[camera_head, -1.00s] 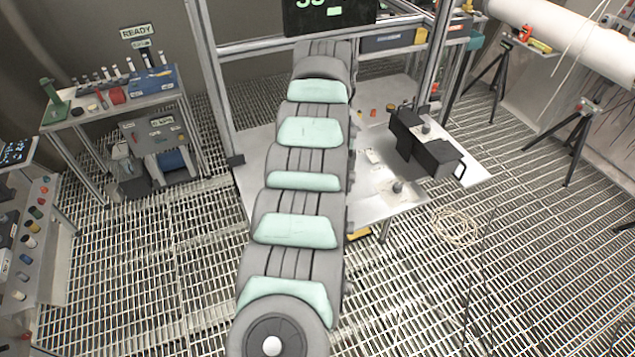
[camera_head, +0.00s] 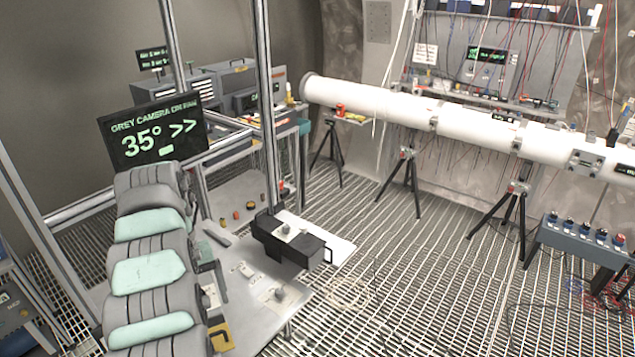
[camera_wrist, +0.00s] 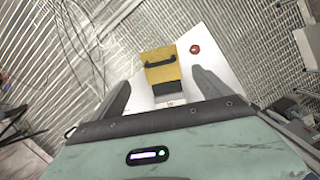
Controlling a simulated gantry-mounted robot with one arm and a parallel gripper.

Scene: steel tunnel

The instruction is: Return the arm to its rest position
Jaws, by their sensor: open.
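My arm (camera_head: 150,270) is a chain of grey and mint-green segments, rising along the left of the head view. My gripper (camera_wrist: 160,77) shows in the wrist view with its two grey fingers wide apart. Nothing is clamped between them. A yellow block with a black handle (camera_wrist: 162,72) is seen between and beyond the fingers, over a pale plate (camera_wrist: 212,60). I cannot tell the distance between fingers and block. In the head view the gripper is not clearly visible.
A steel worktable (camera_head: 245,320) bears a black device (camera_head: 285,240) and small parts beside my arm. A sign reading 35° (camera_head: 155,135) stands behind. A white pipe (camera_head: 450,115) runs across the back on tripods (camera_head: 410,185). Grating floor (camera_head: 420,300) lies open at right.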

